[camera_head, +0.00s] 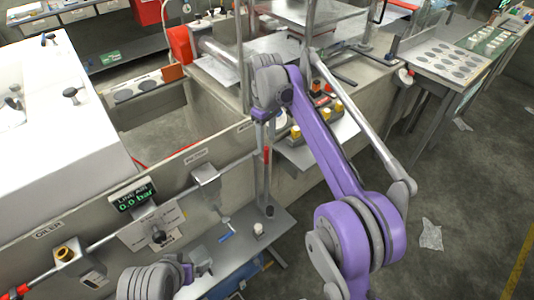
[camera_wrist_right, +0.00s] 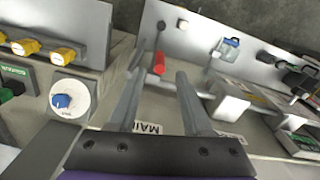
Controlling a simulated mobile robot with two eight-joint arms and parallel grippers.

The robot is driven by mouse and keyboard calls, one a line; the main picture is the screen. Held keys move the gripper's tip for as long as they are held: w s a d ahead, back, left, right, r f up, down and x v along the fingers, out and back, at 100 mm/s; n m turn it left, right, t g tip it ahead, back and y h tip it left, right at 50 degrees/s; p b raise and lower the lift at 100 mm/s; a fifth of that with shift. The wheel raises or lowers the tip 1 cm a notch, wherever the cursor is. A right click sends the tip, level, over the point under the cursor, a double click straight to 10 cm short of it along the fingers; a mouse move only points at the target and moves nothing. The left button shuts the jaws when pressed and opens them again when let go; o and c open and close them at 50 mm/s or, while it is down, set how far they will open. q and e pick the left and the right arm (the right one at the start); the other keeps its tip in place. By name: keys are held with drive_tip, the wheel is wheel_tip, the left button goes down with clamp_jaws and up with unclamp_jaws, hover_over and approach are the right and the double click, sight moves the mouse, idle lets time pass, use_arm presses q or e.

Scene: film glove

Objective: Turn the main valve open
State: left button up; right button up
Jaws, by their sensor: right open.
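The main valve has a red handle (camera_wrist_right: 159,63). In the right wrist view it stands between my right gripper's two fingertips (camera_wrist_right: 161,73), beyond a partly hidden "MAIN" label (camera_wrist_right: 150,128). The red handle also shows in the head view (camera_head: 266,155), close beside my right gripper's grey fingers (camera_head: 263,165), which point down along the panel wall. My right gripper is open; I cannot tell whether a finger touches the handle. My left gripper (camera_head: 200,266) is low in the head view, in front of the panel, and its jaws are unclear.
A display (camera_head: 132,196) on the panel reads "LINE AIR 0.0 bar". A silver pipe and fittings run along the panel, with an oiler (camera_head: 68,256) at the left. A grey shelf (camera_head: 245,250) lies below. Yellow knobs (camera_wrist_right: 62,54) and a blue dial (camera_wrist_right: 62,101) sit left of my right gripper.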

sight(266, 163)
wheel_tip(266, 163, down, 8)
drive_tip(key=shift+f+b, duration=0.15)
drive_tip(key=shift+b, duration=0.15)
clamp_jaws()
idle(1.4)
